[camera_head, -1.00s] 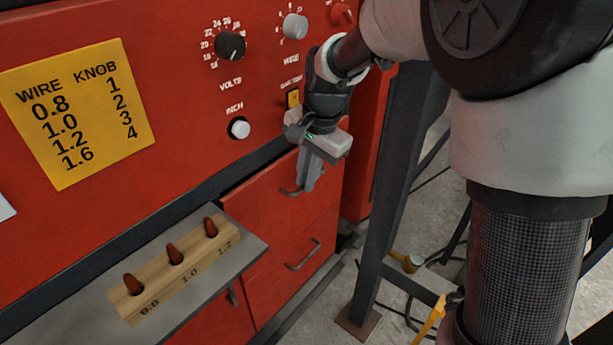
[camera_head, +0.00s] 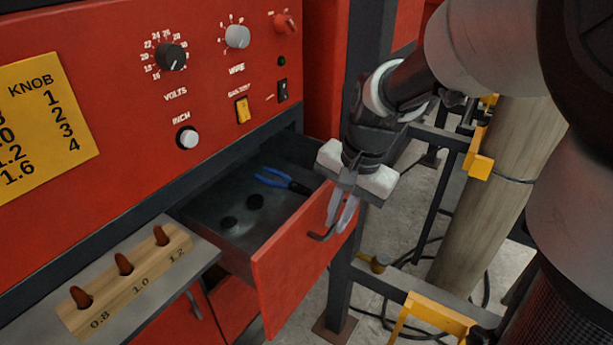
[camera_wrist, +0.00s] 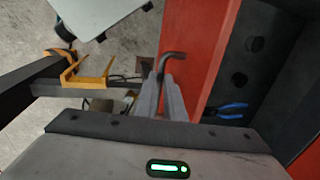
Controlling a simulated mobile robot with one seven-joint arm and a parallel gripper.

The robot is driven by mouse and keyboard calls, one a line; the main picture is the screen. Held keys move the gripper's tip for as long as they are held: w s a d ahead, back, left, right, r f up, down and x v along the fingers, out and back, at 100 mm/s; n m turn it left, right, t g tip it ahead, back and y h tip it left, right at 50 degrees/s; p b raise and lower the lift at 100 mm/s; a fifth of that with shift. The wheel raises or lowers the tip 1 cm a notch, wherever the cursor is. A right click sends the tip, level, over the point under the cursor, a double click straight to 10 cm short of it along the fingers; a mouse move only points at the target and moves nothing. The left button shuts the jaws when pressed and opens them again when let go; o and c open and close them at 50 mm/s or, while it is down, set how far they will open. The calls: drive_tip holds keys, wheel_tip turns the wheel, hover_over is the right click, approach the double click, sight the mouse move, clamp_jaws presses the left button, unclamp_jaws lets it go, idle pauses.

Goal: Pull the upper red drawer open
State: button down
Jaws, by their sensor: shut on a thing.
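The upper red drawer (camera_head: 292,272) stands pulled out from the cabinet, with its dark inside showing. Its front also shows in the wrist view (camera_wrist: 208,62). Inside lie blue-handled pliers (camera_head: 280,180) and two small dark round things (camera_head: 243,211). My gripper (camera_head: 343,213) is at the drawer front, its fingers shut on the dark bar handle (camera_head: 322,236). In the wrist view the fingers (camera_wrist: 168,98) close around the handle (camera_wrist: 172,55), and the pliers (camera_wrist: 232,110) lie to the right of the drawer front. The lower red drawer (camera_head: 232,308) is mostly hidden beneath.
A grey shelf (camera_head: 203,252) holds a wooden block (camera_head: 128,282) with several brown pegs, left of the drawer. A dark steel post (camera_head: 338,290) stands close to the drawer's right. A yellow bracket (camera_head: 435,314) and cables lie farther right.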

drive_tip(key=shift+s+d, duration=0.5)
drive_tip(key=shift+d, duration=0.15)
drive_tip(key=c, duration=1.8)
unclamp_jaws()
drive_tip(key=shift+c, duration=0.2)
wheel_tip(320, 180, up, 17)
drive_tip(key=s+d+p, duration=0.2)
drive_tip(key=shift+d, duration=0.35)
drive_tip(key=s+n+t+h+p, duration=0.1)
drive_tip(key=s+n+t+p, duration=0.3)
drive_tip(key=s+n, duration=0.3)
drive_tip(key=s, duration=0.2)
drive_tip(key=shift+s+f+n+h+p, duration=0.3)
drive_tip(key=shift+f+h, duration=0.1)
